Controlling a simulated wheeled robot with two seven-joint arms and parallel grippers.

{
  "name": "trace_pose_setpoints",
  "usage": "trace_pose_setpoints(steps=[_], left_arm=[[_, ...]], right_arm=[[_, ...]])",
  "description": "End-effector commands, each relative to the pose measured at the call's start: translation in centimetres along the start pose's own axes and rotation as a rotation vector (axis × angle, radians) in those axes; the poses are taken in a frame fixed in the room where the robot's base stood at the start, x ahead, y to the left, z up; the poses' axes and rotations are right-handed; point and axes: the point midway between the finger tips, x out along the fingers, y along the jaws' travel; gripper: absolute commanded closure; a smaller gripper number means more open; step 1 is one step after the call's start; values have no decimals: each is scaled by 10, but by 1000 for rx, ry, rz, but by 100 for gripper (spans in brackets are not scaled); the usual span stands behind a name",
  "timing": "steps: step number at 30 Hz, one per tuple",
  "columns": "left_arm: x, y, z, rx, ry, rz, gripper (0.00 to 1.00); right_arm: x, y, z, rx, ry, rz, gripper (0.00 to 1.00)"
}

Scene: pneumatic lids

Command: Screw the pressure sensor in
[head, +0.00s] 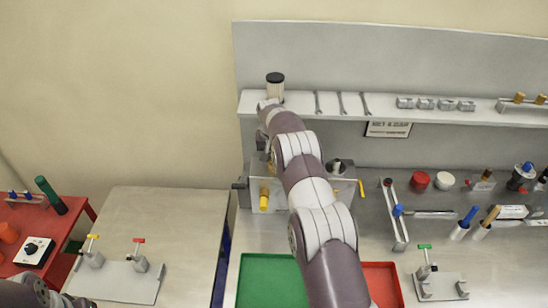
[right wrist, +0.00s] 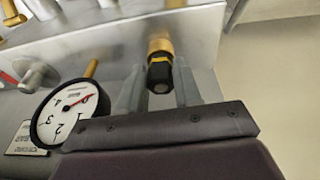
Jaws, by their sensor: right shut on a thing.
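The pressure sensor (right wrist: 160,72), a black cylinder with a yellow band and a brass collar, shows in the right wrist view. My right gripper (right wrist: 158,90) is shut on it, one grey finger on each side. Its brass end meets the face of a silver metal block (right wrist: 110,45); I cannot tell how deep it sits. A white dial gauge (right wrist: 70,113) is left of the gripper. In the head view my right arm reaches over the metal block (head: 257,187) and hides part of it and the sensor. Only a bit of my left arm shows at the lower left, not its gripper.
A shelf (head: 440,115) with a black-capped jar (head: 275,88) and wrenches runs behind the block. A green tray (head: 262,290) and a red tray (head: 385,283) lie in front. Small parts crowd the bench's right. The left table (head: 160,210) is mostly bare.

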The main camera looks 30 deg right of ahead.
Motion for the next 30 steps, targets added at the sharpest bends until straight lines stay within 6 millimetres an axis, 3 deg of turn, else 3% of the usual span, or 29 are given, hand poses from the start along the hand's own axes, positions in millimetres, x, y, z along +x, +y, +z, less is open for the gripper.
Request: trace_pose_setpoints(steps=[10,21,22,24,30], left_arm=[[-17,0,-2,0,0,0,44],[-18,0,-2,0,0,0,44],[-18,0,-2,0,0,0,44],[-18,0,-2,0,0,0,44],[-18,0,-2,0,0,0,44]], right_arm=[[-2,-1,1,110,-8,27,100],[1,-2,1,134,-8,33,100],[1,-2,1,134,-8,33,60],[1,-2,1,134,-8,33,37],[0,-2,1,135,-6,32,37]])
